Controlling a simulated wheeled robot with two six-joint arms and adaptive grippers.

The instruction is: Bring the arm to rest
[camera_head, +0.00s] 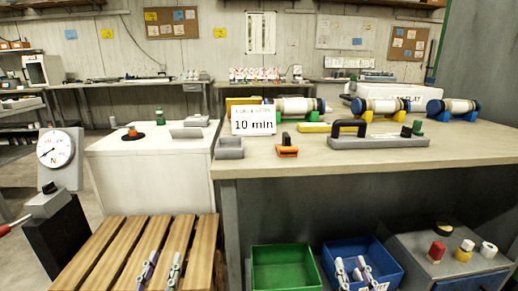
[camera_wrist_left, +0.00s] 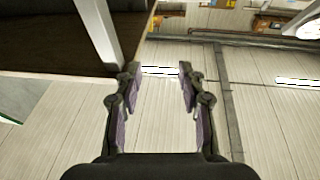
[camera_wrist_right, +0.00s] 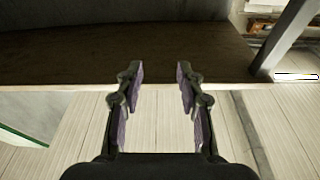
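My left gripper (camera_head: 165,258) shows low in the head view, in front of the slatted wooden pallet top. My right gripper (camera_head: 350,264) shows low in the head view, in front of the blue bin. In the left wrist view the left gripper (camera_wrist_left: 159,70) has its two fingers apart with nothing between them. In the right wrist view the right gripper (camera_wrist_right: 159,70) is likewise open and empty. Neither gripper appears to touch anything. Most of both arms is out of view.
A workbench (camera_head: 480,150) carries core liners, a "10 min" sign (camera_head: 253,121) and a black-handled grey tool (camera_head: 380,141). Below are a green bin (camera_head: 285,268), a blue bin (camera_head: 388,262) and a grey cabinet (camera_head: 445,262). A white cabinet (camera_head: 150,165) and a wooden slatted pallet (camera_head: 110,248) stand left.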

